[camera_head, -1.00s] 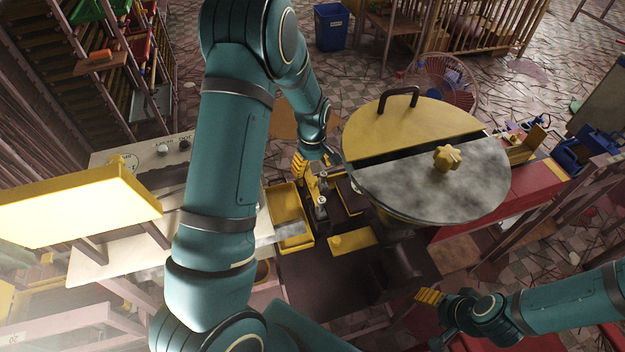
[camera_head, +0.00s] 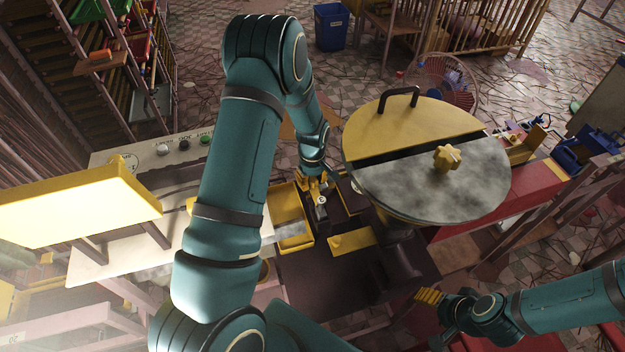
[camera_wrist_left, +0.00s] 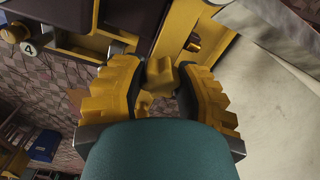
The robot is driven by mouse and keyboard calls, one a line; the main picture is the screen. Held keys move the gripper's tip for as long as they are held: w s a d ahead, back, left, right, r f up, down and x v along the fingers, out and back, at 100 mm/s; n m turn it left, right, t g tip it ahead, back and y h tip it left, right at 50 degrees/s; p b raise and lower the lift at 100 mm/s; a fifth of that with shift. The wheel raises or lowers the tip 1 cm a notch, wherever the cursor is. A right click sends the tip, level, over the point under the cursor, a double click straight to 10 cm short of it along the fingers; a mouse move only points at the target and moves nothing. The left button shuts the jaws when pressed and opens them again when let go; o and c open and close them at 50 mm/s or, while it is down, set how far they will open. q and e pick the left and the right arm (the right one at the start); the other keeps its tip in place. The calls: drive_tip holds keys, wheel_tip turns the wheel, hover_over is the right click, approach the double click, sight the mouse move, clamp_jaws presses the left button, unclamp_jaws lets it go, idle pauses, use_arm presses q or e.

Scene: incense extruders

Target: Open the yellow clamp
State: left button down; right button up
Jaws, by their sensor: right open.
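A yellow part, apparently the yellow clamp (camera_wrist_left: 160,76), shows between my left fingers in the left wrist view. My left gripper (camera_wrist_left: 158,92) has its two ridged yellow fingers apart, one on each side of this part. I cannot tell whether they touch it. In the head view, my left gripper (camera_head: 312,183) is low over the extruder bench, beside a yellow tray. The clamp cannot be told from the yellow fingers there. My right gripper (camera_head: 430,296) is at the lower right, open and empty, away from the bench parts.
A large round yellow and grey disc (camera_head: 430,185) with a star knob stands right of my left gripper. A yellow tray (camera_head: 307,240) lies beside the gripper. A white control panel (camera_head: 140,225) is at the left. A blue bin (camera_head: 331,26) stands on the floor behind.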

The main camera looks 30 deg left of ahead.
use_arm(q)
drive_tip(key=shift+n, duration=1)
drive_tip(key=shift+n+b, duration=0.35)
drive_tip(key=shift+n, duration=0.85)
drive_tip(key=n, duration=0.2)
drive_tip(key=shift+n, duration=0.4)
drive_tip(key=shift+n+p, duration=0.7)
drive_tip(key=shift+n, duration=1.2)
